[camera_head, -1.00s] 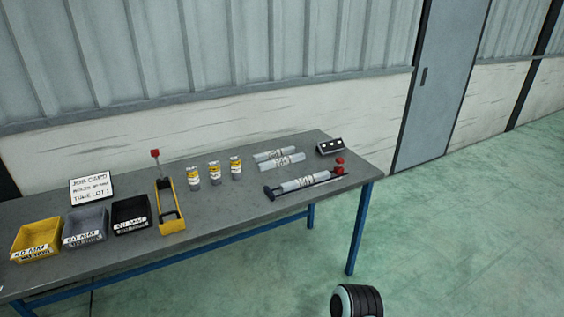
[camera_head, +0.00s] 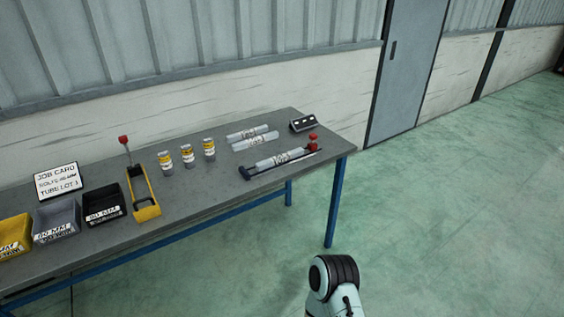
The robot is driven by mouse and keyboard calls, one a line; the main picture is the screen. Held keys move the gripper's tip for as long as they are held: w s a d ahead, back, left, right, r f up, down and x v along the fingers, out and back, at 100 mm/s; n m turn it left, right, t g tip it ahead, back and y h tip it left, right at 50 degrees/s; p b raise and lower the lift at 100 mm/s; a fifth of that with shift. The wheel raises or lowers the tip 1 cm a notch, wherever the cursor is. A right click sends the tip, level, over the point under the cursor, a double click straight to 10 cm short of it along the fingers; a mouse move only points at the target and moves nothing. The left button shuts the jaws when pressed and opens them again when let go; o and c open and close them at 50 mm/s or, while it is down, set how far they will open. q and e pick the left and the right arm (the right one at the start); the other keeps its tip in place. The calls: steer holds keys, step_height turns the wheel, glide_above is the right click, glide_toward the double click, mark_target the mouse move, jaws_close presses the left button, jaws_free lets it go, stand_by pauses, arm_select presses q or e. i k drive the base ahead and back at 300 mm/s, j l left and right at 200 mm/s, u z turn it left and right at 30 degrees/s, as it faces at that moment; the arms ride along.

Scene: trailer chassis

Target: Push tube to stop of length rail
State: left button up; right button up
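A pale tube (camera_head: 279,159) with dark markings lies along the dark length rail (camera_head: 257,176) near the right end of the table. A dark block, which looks like the rail's stop (camera_head: 246,174), is at the rail's left end. A red part (camera_head: 313,141) stands at its right end. I cannot tell whether the tube touches the stop. Part of my arm shows at the bottom right, away from the table. Neither gripper is in view.
On the grey table (camera_head: 195,210) stand several bins, including a black bin (camera_head: 104,205), a job card (camera_head: 57,182), a yellow tool with a red knob (camera_head: 143,194), several small jars (camera_head: 187,155) and a dark box (camera_head: 303,123). Green floor lies clear in front and right.

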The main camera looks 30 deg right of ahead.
mark_target(267, 163)
steer(key=i+l, duration=0.15)
steer(key=l, duration=0.3)
steer(key=i+l+u, duration=0.15)
steer(key=l, duration=0.25)
steer(key=i+l, duration=0.1)
steer(key=l, duration=0.35)
steer(key=i+l+u, duration=0.1)
steer(key=l, duration=0.35)
